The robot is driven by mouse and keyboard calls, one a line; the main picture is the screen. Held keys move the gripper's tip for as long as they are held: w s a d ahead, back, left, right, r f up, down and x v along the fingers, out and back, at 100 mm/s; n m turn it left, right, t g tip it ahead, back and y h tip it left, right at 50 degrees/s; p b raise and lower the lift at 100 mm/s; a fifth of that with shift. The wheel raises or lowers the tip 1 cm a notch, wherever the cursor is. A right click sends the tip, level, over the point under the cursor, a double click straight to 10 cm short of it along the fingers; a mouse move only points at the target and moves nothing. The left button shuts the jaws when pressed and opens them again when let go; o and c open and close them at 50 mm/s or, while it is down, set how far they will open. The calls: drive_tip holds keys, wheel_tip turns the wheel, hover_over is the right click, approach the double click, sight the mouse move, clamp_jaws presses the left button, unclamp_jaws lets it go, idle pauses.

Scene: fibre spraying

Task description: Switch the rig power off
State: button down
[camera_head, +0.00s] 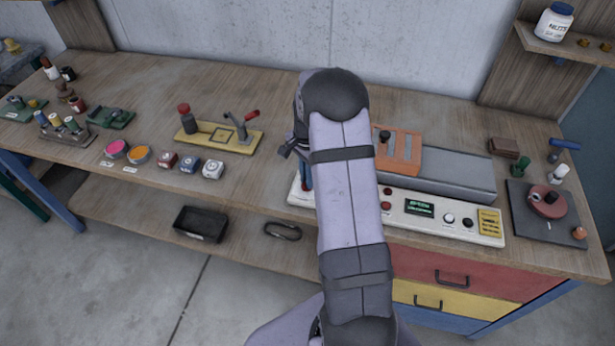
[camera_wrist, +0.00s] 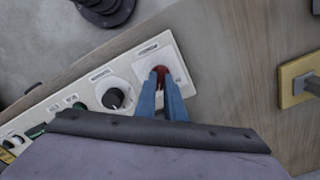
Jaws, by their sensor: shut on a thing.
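The rig's long white control panel (camera_head: 445,223) runs along the front of the bench in the head view, and part of it also shows in the wrist view (camera_wrist: 80,92). A red switch (camera_wrist: 158,71) sits on a white square plate at the panel's end in the wrist view. My gripper (camera_wrist: 161,76) has its two blue fingers shut on this red switch. In the head view the fingers (camera_head: 306,178) reach down at the panel's left end, and my arm hides the switch. The switch's marking is too blurred to read.
A black knob (camera_wrist: 114,98) stands beside the switch on the panel. A green display (camera_head: 419,207) and red buttons are farther right. The orange-topped grey unit (camera_head: 450,172) lies behind the panel. A yellow base with a lever (camera_head: 222,136) stands to the left.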

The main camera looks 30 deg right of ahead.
drive_tip(key=shift+n, duration=0.4)
drive_tip(key=n+b, duration=0.1)
drive_tip(key=n, duration=0.5)
drive_tip(key=shift+w, duration=0.15)
drive_tip(key=n, duration=0.3)
drive_tip(key=shift+n+b, duration=0.3)
drive_tip(key=shift+n, duration=0.1)
drive_tip(key=shift+r+n, duration=0.1)
drive_tip(key=shift+n, duration=1.5)
drive_tip(key=shift+w, duration=0.1)
drive_tip(key=c, duration=1.8)
unclamp_jaws()
drive_tip(key=shift+a, duration=0.1)
drive_tip(key=shift+c, duration=0.2)
